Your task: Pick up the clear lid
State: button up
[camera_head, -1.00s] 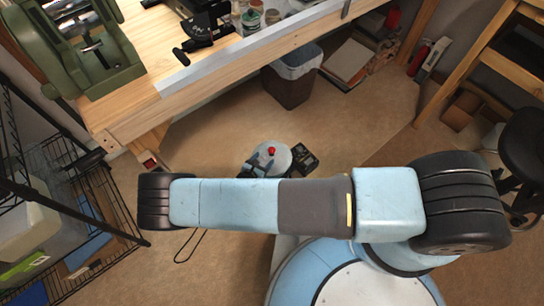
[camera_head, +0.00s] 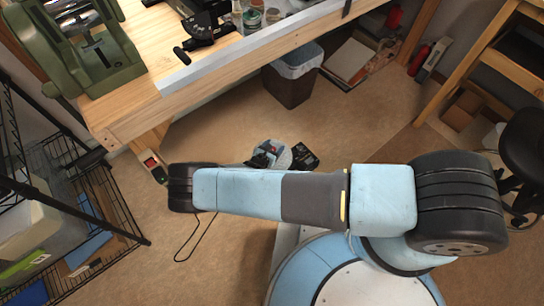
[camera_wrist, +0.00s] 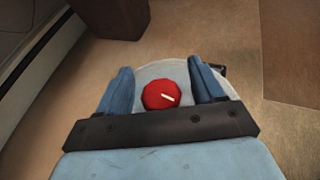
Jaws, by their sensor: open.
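The lid (camera_wrist: 162,70) is a pale, greyish round disc with a red knob (camera_wrist: 158,95) at its middle. In the wrist view, my gripper (camera_wrist: 161,68) is open, with one blue finger on each side of the knob. The fingers look apart from the knob; their height above the lid is hard to judge. In the head view, the lid (camera_head: 284,156) is beyond my arm and partly covered by my gripper (camera_head: 264,148). The lid's near edge is hidden behind my gripper in the wrist view.
A black wire rack (camera_head: 128,218) is at the left. Carpet (camera_head: 365,125) is open around the middle.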

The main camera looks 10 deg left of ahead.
jog(key=shift+c, duration=0.5)
grip_shut()
